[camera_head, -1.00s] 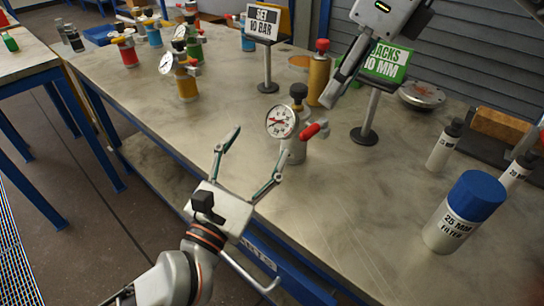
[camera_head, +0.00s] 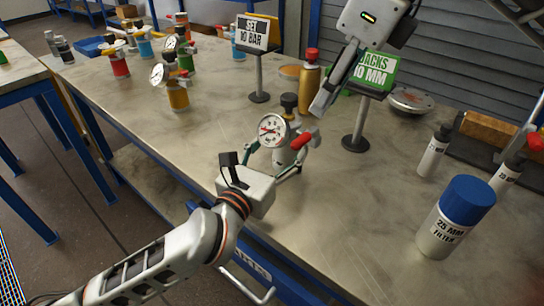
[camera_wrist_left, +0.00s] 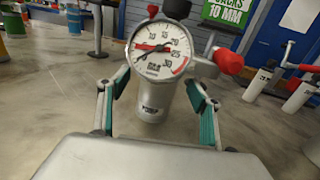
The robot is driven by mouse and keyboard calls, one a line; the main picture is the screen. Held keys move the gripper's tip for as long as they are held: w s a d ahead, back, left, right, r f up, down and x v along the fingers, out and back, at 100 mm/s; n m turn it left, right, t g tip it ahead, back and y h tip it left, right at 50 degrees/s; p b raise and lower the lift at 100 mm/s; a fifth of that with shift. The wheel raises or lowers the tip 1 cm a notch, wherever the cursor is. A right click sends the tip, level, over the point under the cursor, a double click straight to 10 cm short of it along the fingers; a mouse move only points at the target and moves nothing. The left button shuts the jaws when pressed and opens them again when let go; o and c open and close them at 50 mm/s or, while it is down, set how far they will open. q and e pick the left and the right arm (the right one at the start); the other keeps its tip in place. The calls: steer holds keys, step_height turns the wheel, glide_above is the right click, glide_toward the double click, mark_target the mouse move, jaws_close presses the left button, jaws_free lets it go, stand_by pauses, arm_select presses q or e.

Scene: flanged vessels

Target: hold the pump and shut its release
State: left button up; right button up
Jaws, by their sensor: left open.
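The pump is a grey cylinder (camera_head: 284,157) standing upright on the bench, with a black knob (camera_head: 289,102), a round white gauge (camera_head: 272,130) and a red-tipped release (camera_head: 306,138) sticking out to the right. In the left wrist view the pump body (camera_wrist_left: 152,98) stands between the fingers, and the red release (camera_wrist_left: 229,61) is right of the gauge (camera_wrist_left: 160,49). My left gripper (camera_head: 276,160) is open, its green-padded fingers on either side of the body with gaps showing. My right gripper (camera_head: 325,95) hangs above and behind the pump; its finger opening is hidden.
A "SET 10 BAR" sign (camera_head: 252,34) and a green sign (camera_head: 374,70) stand on posts behind. A brass-coloured pump (camera_head: 307,88) is close behind. A blue-capped filter bottle (camera_head: 455,215) stands at right. Several coloured pumps stand at the far left.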

arm_select(q)
steer(key=shift+w+d, duration=0.2)
steer(key=shift+w, duration=0.2)
steer(key=shift+c, duration=0.3)
steer(key=c, duration=1.5)
